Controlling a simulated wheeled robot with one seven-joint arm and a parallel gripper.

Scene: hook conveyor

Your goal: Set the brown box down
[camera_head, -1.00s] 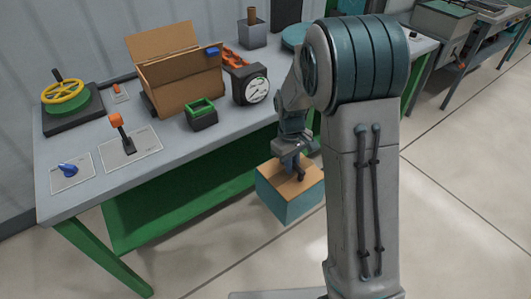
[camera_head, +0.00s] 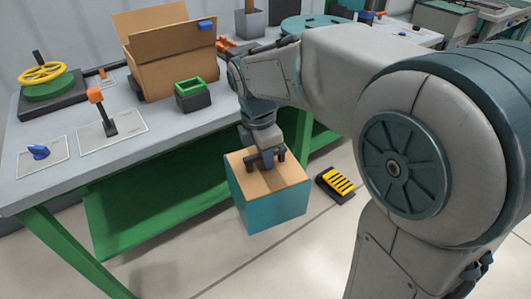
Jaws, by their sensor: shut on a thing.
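A box with a brown cardboard top and teal sides (camera_head: 272,208) is in front of the green-legged table, right of the picture's middle-left. My gripper (camera_head: 267,160) points down at its top, shut on it; the exact grip is partly hidden by the fingers. The box looks upright and below the tabletop level. I cannot tell for sure how far its underside is from the floor. A separate open brown cardboard box (camera_head: 168,68) stands on the table with its flap up.
The grey table (camera_head: 75,178) also bears a yellow handwheel (camera_head: 38,75), an orange-topped lever (camera_head: 99,102), a blue knob (camera_head: 39,152) and a green-rimmed holder (camera_head: 190,92). A yellow-and-black pedal (camera_head: 338,183) lies on the floor right of the held box. Bare floor shows in front.

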